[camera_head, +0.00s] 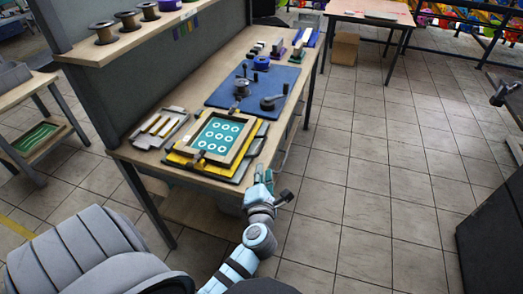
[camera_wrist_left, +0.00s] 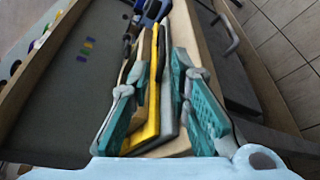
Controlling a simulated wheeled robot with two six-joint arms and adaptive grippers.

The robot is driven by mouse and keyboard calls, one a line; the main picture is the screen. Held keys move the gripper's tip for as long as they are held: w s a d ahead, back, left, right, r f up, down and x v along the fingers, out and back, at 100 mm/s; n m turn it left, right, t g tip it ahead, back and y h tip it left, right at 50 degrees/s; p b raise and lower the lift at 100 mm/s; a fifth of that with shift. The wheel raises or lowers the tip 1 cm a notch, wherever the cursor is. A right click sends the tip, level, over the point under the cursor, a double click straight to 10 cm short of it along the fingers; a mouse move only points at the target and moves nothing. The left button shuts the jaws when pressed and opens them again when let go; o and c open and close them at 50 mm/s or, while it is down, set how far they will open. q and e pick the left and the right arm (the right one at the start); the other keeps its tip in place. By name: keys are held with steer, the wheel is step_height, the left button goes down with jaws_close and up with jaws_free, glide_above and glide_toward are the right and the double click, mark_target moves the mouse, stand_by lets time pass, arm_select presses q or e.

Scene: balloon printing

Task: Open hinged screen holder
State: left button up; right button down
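The hinged screen holder (camera_head: 245,141) lies flat on the workbench, a wooden frame around a green screen with white rings. It rests over a yellow base (camera_head: 179,158) and looks closed. My left gripper (camera_head: 262,174) is at the bench's front edge, close to the holder's near right corner. In the left wrist view my left gripper (camera_wrist_left: 152,85) has its teal fingers wide apart. The yellow edge (camera_wrist_left: 153,100) and wooden edge of the holder show between them. I cannot tell whether a finger touches the holder. My right gripper is not in view.
A blue mat (camera_head: 229,96) with small tools lies behind the holder. A grey tray with strips (camera_head: 159,127) is left of it. A grey partition (camera_head: 120,80) and a shelf with spools (camera_head: 128,20) border the bench. A grey chair (camera_head: 75,250) stands in front.

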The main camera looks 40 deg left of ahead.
mark_target(261, 147)
arm_select(q)
steer(key=shift+n+g, duration=0.3)
steer(key=shift+n, duration=0.1)
steer(key=b+x, duration=0.3)
steer(key=x, duration=1.1)
steer(key=shift+a+f, duration=0.2)
steer(key=shift+f, duration=0.05)
jaws_close()
